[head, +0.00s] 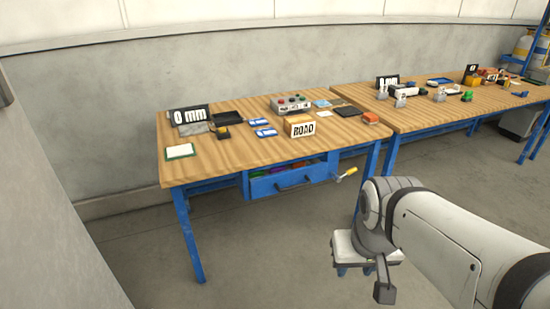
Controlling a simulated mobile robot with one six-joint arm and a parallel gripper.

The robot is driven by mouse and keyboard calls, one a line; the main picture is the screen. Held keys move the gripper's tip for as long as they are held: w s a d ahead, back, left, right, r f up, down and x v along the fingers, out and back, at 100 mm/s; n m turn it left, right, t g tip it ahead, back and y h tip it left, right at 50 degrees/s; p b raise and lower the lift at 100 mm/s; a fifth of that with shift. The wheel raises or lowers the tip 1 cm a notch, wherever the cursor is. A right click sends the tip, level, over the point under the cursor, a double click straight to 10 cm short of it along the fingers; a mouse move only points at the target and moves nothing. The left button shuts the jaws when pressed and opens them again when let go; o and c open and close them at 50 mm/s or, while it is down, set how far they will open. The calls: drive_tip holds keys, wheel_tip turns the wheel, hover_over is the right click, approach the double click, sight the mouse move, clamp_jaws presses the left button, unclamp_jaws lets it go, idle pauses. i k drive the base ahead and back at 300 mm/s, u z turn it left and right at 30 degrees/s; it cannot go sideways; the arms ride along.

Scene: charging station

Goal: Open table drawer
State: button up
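The table drawer (264,188) has a blue front and hangs under the near wooden table (232,162). Coloured items show in the gap above the front, under the tabletop; the drawer looks pulled out a little, but how far I cannot tell. My gripper (384,287) is at the lower right, in front of the table and apart from the drawer handle. Only a dark end part of it shows clearly, and its fingers cannot be told apart. I see nothing held in it.
A yellow-handled item (346,174) sticks out just right of the drawer. A second table (425,113) adjoins at right. Floor in front of the drawer is clear.

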sight(315, 171)
drive_tip(key=u, duration=0.05)
drive_tip(key=i, duration=1)
drive_tip(key=u, duration=0.05)
